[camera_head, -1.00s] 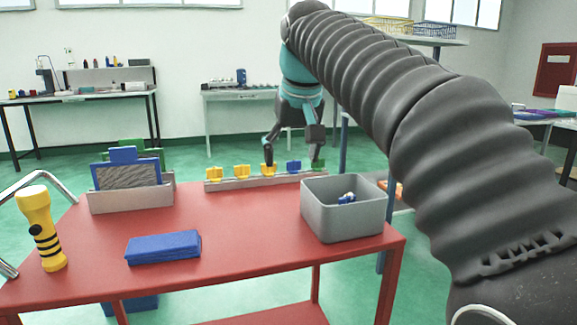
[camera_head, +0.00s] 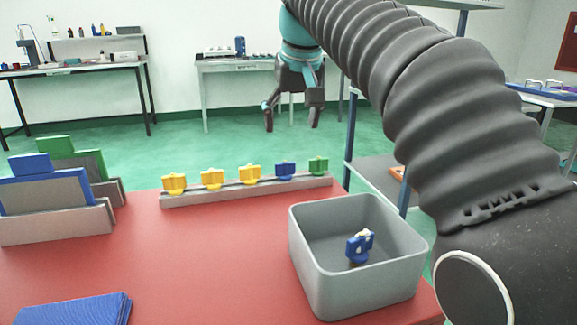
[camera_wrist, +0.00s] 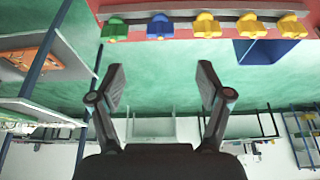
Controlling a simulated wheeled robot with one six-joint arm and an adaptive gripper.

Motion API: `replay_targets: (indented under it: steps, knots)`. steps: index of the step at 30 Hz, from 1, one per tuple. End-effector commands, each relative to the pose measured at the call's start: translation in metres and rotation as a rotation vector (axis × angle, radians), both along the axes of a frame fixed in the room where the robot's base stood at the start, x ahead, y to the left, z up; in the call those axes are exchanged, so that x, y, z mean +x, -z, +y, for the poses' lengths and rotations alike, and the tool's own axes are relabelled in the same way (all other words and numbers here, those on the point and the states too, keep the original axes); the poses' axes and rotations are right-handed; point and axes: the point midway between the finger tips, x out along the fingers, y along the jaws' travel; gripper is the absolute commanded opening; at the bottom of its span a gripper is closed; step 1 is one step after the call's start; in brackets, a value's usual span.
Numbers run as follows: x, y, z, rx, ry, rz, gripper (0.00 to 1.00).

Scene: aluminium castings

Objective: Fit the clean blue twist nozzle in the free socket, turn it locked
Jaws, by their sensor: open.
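A blue twist nozzle (camera_head: 285,168) sits upright in the grey rack (camera_head: 185,199) at the table's back edge, between a yellow nozzle (camera_head: 250,174) and a green nozzle (camera_head: 318,165). In the wrist view the blue nozzle (camera_wrist: 159,27) is near the top edge. Another blue nozzle (camera_head: 361,243), with whitish patches, lies in the grey bin (camera_head: 352,290). My gripper (camera_head: 292,127) is open and empty, above and beyond the rack, apart from it. Its fingers also show in the wrist view (camera_wrist: 160,78). I cannot make out a free socket.
Two further yellow nozzles (camera_head: 173,183) (camera_head: 212,179) stand left in the rack. Blue-framed (camera_head: 45,192) and green-framed (camera_head: 85,160) panels stand in holders at the left. A folded blue cloth (camera_head: 75,310) lies in front. The middle of the red table (camera_head: 190,260) is clear.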

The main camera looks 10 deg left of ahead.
Motion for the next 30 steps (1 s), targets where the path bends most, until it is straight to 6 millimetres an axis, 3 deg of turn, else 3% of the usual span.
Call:
replay_targets:
  steps: [9,20,30]
  knots:
    - [0.018,0.055,0.011,-0.002,-0.003,0.004,0.77]
    - [0.029,0.076,0.013,0.0,0.001,0.001,0.77]
    - [0.044,0.115,0.018,-0.001,0.001,0.003,0.77]
